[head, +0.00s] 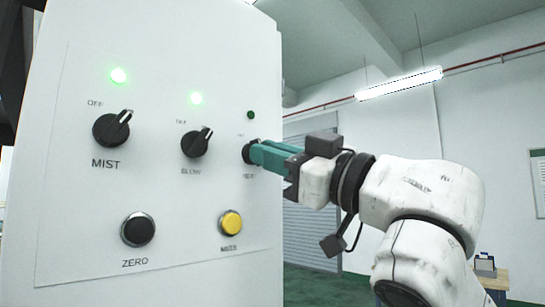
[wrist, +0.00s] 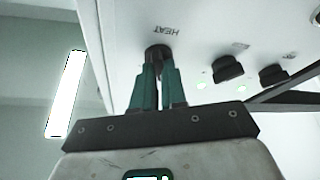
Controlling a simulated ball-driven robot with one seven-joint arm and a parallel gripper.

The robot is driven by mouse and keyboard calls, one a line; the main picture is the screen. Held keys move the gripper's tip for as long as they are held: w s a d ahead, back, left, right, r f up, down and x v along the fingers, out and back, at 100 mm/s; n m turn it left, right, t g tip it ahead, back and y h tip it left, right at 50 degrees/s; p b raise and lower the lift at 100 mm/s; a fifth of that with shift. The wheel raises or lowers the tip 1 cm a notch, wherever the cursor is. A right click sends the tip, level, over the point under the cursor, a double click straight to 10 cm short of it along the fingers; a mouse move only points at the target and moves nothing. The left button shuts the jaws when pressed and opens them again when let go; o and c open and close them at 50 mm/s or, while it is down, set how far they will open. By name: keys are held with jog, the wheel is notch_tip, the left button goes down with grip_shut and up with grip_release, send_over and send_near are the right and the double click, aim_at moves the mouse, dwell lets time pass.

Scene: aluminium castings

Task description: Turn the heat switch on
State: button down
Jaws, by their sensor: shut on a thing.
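The heat switch (head: 246,154) is a black rotary knob at the right of the white panel, mostly hidden by my gripper in the head view. My gripper (head: 256,153), with teal fingers, reaches in from the right and is shut on this knob. In the wrist view the knob (wrist: 157,51) sits between the fingertips of my gripper (wrist: 158,70), beside the upside-down HEAT label. The knob's pointer direction cannot be told. The small lamp (head: 250,115) above the heat switch is dark green and unlit.
The MIST knob (head: 112,128) and BLOW knob (head: 196,142) are to the left, each under a lit green lamp. Below are the black ZERO button (head: 138,229) and a yellow button (head: 231,223). Open room lies right of the panel, with a small table (head: 492,280) far off.

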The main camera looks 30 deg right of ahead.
jog(key=m+h, duration=0.2)
jog(key=m, duration=0.3)
jog(key=m+t+h+p, duration=0.1)
jog(key=m+h, duration=0.2)
jog(key=m, duration=0.2)
jog(key=m+t+h+p, duration=0.1)
jog(key=m+h, duration=0.1)
jog(key=m, duration=0.3)
jog(key=shift+a+m+h, duration=0.3)
jog(key=shift+h, duration=0.1)
jog(key=c, duration=1.2)
grip_release()
jog(key=shift+s, duration=0.1)
jog(key=shift+f+b+v, duration=0.2)
jog(key=shift+b+v, duration=3)
jog(key=shift+v, duration=2.15)
